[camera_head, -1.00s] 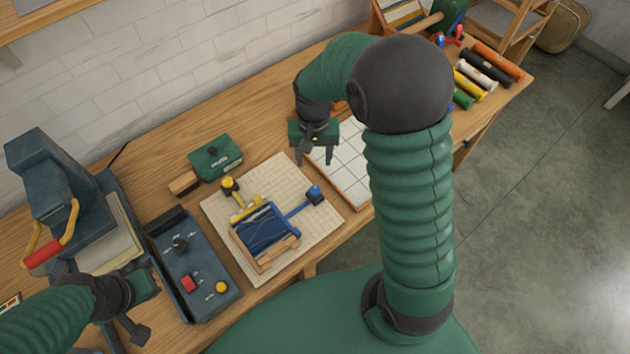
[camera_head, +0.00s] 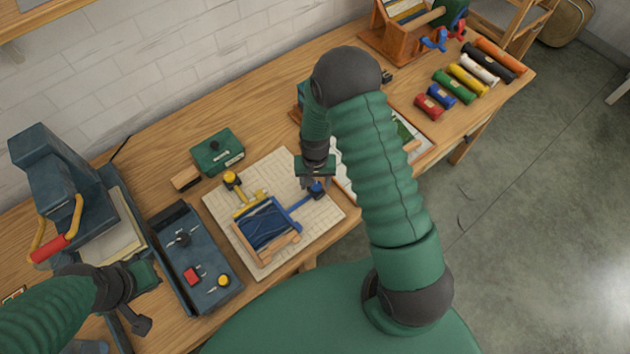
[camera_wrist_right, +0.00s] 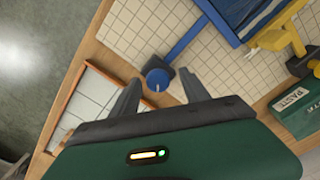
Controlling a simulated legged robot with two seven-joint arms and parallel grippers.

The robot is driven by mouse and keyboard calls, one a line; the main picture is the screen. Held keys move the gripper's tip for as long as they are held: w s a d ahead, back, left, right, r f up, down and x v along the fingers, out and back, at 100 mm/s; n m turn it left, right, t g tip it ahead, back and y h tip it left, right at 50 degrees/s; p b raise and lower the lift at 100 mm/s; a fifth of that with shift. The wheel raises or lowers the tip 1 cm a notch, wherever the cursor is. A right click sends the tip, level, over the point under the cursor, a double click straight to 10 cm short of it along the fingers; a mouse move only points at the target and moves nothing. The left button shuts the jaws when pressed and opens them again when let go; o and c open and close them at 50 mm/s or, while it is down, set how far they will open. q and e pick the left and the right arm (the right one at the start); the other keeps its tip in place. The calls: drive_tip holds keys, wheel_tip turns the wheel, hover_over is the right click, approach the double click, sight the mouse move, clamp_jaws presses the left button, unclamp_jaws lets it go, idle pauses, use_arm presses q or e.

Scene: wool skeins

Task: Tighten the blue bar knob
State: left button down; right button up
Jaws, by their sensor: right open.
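The blue bar knob (camera_head: 317,189) sits at the right end of a blue bar (camera_head: 298,206) that runs from a blue frame (camera_head: 266,226) on the gridded mat (camera_head: 226,207). In the right wrist view the knob (camera_wrist_right: 158,77) is round with a pale mark and lies between and beyond the fingertips. My right gripper (camera_head: 316,184) is open, above or close around the knob; contact cannot be told. It also shows in the right wrist view (camera_wrist_right: 163,92). My left gripper (camera_head: 147,299) is at the lower left, away from the mat; its jaw opening is unclear.
A yellow knob (camera_head: 231,178) stands on the mat's far side. A green box (camera_head: 217,152) lies behind it. A blue-grey tray (camera_head: 200,262) with small parts is to the left. A white tiled board (camera_head: 344,177) is to the right, partly behind my arm.

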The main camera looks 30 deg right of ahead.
sight(316, 184)
drive_tip(key=shift+d, duration=0.25)
drive_tip(key=c, duration=0.7)
clamp_jaws()
drive_tip(key=shift+m, duration=0.7)
drive_tip(key=o, duration=0.7)
unclamp_jaws()
drive_tip(key=shift+a, duration=0.1)
wheel_tip(316, 184, up, 17)
drive_tip(key=b, duration=0.1)
drive_tip(key=shift+f, duration=0.1)
